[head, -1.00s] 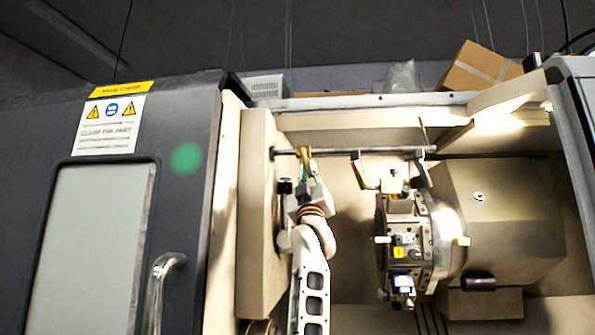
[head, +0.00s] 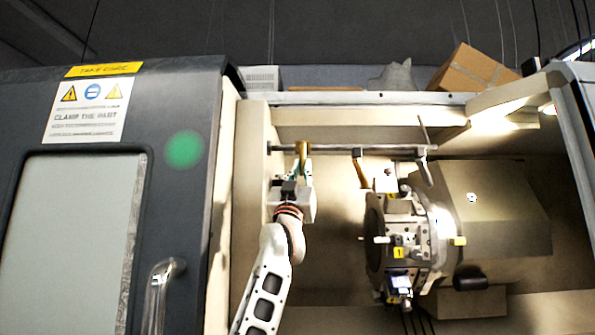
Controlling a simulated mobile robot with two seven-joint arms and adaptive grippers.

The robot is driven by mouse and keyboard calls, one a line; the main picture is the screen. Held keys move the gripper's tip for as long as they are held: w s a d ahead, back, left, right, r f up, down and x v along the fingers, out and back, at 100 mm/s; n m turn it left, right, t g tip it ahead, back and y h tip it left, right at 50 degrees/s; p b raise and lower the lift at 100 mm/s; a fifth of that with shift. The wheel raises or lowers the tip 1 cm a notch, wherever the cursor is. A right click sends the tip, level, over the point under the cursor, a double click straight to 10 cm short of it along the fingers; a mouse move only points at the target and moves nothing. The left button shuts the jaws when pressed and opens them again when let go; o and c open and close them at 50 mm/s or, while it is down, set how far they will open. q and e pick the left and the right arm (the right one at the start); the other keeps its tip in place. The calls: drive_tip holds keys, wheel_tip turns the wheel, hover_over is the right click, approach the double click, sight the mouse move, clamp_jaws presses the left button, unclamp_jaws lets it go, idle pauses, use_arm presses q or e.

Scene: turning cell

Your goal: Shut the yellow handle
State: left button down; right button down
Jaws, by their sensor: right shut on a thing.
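The yellow handle (head: 303,149) sits on the horizontal metal rail at the top of the machine's opening. My right gripper (head: 303,170) reaches up from below and is shut on it. The handle's lower part is hidden between the fingers. It looks about upright. A second tan-yellow lever (head: 361,172) hangs from a dark mount further right on the rail, apart from my gripper. My left gripper is not in view.
The rail (head: 335,149) runs across the opening. A turret with tool holders (head: 398,235) stands close to the right of my arm. A dark door (head: 180,240) with a metal grab bar (head: 157,295) is at the left. Cardboard boxes (head: 472,73) lie on top.

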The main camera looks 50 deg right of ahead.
idle(0.3)
drive_tip(key=c, duration=2.1)
unclamp_jaws()
drive_tip(key=shift+w, duration=0.15)
